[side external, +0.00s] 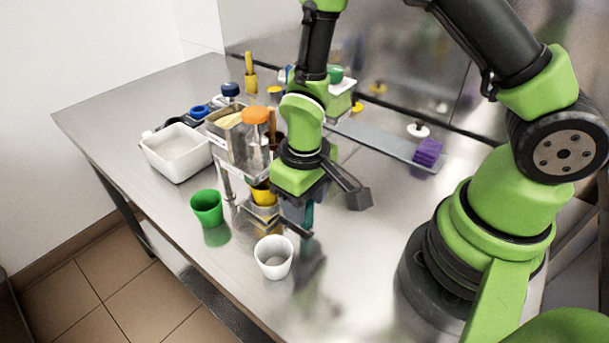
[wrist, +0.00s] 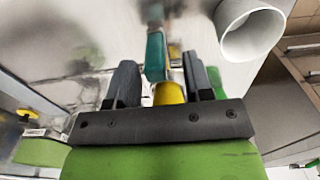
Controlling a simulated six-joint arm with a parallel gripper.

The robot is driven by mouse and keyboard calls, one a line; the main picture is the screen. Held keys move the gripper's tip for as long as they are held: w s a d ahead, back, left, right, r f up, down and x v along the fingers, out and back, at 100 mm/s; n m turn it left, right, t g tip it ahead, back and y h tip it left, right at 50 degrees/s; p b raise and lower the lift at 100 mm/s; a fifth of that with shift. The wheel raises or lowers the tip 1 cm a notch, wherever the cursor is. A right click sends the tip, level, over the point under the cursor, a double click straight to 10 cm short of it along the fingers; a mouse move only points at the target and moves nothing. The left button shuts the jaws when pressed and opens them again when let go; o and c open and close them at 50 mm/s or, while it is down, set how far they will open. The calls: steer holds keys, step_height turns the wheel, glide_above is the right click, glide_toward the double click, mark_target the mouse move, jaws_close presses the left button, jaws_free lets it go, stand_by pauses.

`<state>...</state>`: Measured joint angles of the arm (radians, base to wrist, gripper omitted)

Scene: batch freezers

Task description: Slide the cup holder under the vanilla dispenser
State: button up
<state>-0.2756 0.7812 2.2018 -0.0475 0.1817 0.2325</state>
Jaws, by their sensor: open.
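The metal dispenser unit (side external: 232,146) stands mid-table, with an orange knob on top; I cannot tell which outlet is vanilla. A yellow cup (side external: 263,193) sits in what looks like the cup holder (side external: 266,214), low beside the dispenser's front and partly behind my gripper. The yellow cup also shows in the wrist view (wrist: 169,93). A teal piece (wrist: 156,56), perhaps the holder's handle, appears between my fingers in the wrist view. My gripper (side external: 328,213) is open, with fingers on either side of it; contact is not visible.
A white cup (side external: 273,258) stands close in front of my gripper, and a green cup (side external: 207,207) stands to its left. A white tub (side external: 176,152) is left of the dispenser. A purple block (side external: 428,152) lies at the back right.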

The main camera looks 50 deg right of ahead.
step_height(320, 180, up, 7)
stand_by(0.3)
steer(key=shift+r, duration=0.3)
steer(key=s+d+r+m+t+y, duration=0.1)
steer(key=s+d+r+m+t, duration=0.1)
steer(key=s+r, duration=0.3)
steer(key=s+d+r+m+t+y, duration=0.1)
steer(key=s+r+t, duration=0.4)
steer(key=r, duration=0.8)
steer(key=shift+d+m, duration=0.5)
steer(key=shift+d, duration=0.1)
steer(key=shift+s, duration=0.1)
steer(key=shift+c, duration=0.2)
stand_by(1.0)
